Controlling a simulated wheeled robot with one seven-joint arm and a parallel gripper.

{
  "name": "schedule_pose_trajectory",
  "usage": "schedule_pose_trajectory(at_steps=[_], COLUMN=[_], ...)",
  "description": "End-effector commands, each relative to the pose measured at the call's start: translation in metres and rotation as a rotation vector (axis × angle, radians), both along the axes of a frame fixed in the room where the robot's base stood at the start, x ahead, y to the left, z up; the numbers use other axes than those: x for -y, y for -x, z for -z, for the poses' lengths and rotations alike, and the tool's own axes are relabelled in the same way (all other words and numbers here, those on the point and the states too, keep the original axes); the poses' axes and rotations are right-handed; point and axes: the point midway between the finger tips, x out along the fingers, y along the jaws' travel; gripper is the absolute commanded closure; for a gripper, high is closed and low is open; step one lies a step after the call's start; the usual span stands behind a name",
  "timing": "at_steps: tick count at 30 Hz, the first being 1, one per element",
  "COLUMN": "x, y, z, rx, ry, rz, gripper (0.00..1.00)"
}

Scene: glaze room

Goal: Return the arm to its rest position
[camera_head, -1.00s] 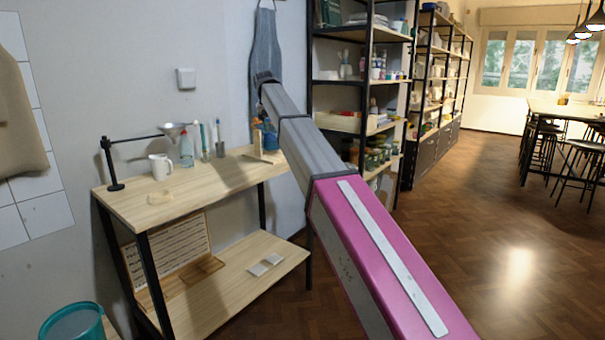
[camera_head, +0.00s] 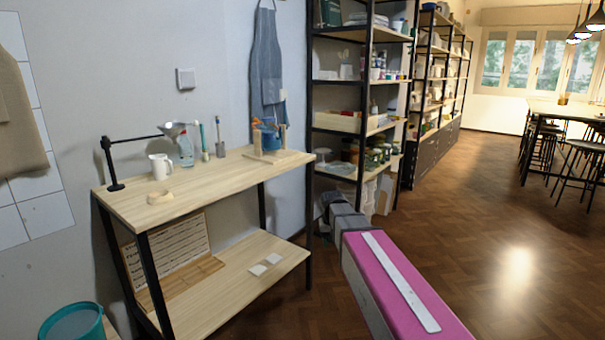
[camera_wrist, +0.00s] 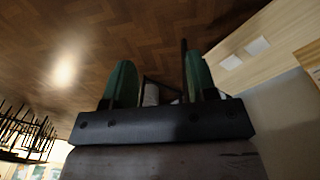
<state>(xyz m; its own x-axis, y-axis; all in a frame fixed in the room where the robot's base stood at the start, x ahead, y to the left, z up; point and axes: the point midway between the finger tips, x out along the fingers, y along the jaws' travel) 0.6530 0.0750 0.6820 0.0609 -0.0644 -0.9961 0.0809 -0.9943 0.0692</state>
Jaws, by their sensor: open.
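My arm, with its pink link, reaches from the lower right of the head view and ends low, just right of the workbench (camera_head: 140,212). In that view I cannot make out the fingers. In the wrist view my gripper (camera_wrist: 160,85) shows two green fingers standing apart, with nothing held between them. Beyond the fingers are the wooden floor and part of the bench's pale lower shelf (camera_wrist: 225,75).
A loaded shelf rack (camera_head: 360,125) stands behind my arm. A teal bin (camera_head: 72,324) is at lower left.

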Motion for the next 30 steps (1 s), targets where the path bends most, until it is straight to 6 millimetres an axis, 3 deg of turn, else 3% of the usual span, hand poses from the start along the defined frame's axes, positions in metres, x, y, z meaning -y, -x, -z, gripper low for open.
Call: schedule_pose_trajectory(at_steps=[1,3,9,12,18,30], x=[0.013,0.026,0.057,0.066,0.075,0.075], y=[0.028,0.054,0.126,0.152,0.176,0.176], z=[0.017,0.037,0.082,0.096,0.108,0.109], rx=[-0.012,-0.020,-0.041,-0.047,-0.052,-0.052], ry=[-0.006,-0.016,-0.044,-0.056,-0.067,-0.068], rz=[0.010,0.022,0.055,0.069,0.083,0.083], gripper=[0.48,0.48,0.48,0.48,0.48,0.48])
